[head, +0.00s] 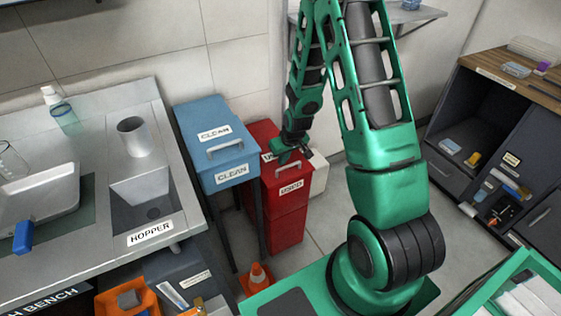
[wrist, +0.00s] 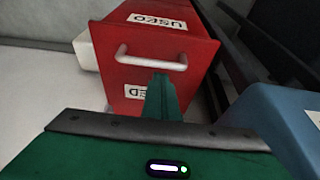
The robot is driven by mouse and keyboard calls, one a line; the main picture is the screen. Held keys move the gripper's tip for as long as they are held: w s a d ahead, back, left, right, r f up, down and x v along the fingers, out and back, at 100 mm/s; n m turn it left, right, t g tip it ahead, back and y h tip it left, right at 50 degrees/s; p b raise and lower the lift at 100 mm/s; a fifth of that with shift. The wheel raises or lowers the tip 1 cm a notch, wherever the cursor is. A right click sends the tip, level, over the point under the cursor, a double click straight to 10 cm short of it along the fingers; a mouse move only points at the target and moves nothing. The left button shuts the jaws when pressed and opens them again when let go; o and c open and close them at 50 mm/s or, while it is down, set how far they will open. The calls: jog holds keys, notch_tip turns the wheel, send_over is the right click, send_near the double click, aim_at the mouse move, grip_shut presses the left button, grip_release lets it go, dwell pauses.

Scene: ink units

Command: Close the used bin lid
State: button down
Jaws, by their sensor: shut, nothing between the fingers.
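The red used bin (head: 286,222) stands on the floor right of the blue bin. Its red lid (wrist: 125,32) carries a USED label and appears lowered over the bin, with no clear gap showing. A pale bar handle (wrist: 130,60) sits at its front in the wrist view. My gripper (head: 290,153) is just over the bin's top in the head view and hides part of the lid and its label. In the wrist view my green fingers (wrist: 162,88) are together and empty, overlapping the handle's right part; I cannot tell whether they touch it.
The blue CLEAN bin (head: 233,181) stands close on the left, its lid down. A white container (head: 319,174) stands behind the red bin. An orange cone (head: 257,278) is on the floor in front. The steel bench (head: 95,115) is at left, dark shelving (head: 480,110) at right.

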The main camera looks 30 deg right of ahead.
aim_at(278, 166)
jog(key=w, duration=0.1)
jog(key=w+r, duration=0.1)
jog(key=w, duration=0.1)
jog(key=shift+a, duration=0.2)
jog(key=s+d+r+m+g, duration=0.1)
jog(key=s+d+r, duration=0.1)
jog(key=s+r, duration=0.45)
jog(key=s+d+r, duration=0.2)
jog(key=s+r, duration=0.2)
jog(key=r, duration=0.6)
jog(key=s+r+m+g, duration=0.1)
jog(key=s+r, duration=0.5)
jog(key=s, duration=0.7)
jog(key=s+r+m+g, duration=0.2)
jog(key=s+r+m, duration=0.2)
jog(key=s, duration=0.9)
notch_tip(278, 166, up, 2)
jog(key=shift+s+r, duration=0.1)
jog(key=shift+s, duration=0.1)
